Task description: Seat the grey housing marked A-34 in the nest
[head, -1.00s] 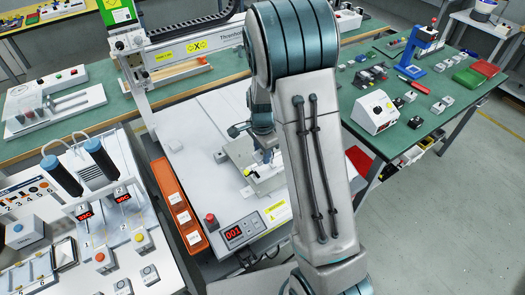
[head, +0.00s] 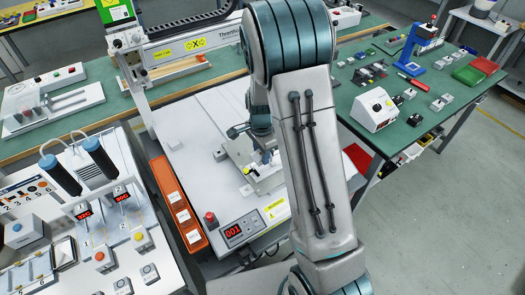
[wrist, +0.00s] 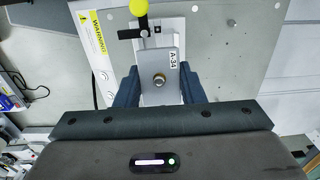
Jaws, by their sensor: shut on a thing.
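The grey housing marked A-34 (wrist: 153,62) is between the two dark blue fingers of my gripper (wrist: 159,88) in the wrist view. The gripper is shut on it. A round brass-coloured feature shows on its top face, and its label is at the right edge. The nest (wrist: 174,30) is a pale block with a black lever and yellow knob (wrist: 138,7), just beyond and partly under the housing. The housing overlaps the nest in this view; I cannot tell how deep it sits. In the head view my arm hides most of the nest and the housing.
The nest stands on a grey plate (wrist: 225,60) on the white gantry table (head: 205,120). A warning label (wrist: 93,32) is beside it. A control box reading 001 (head: 240,231) and an orange tray (head: 164,176) lie at the table's near and left edges.

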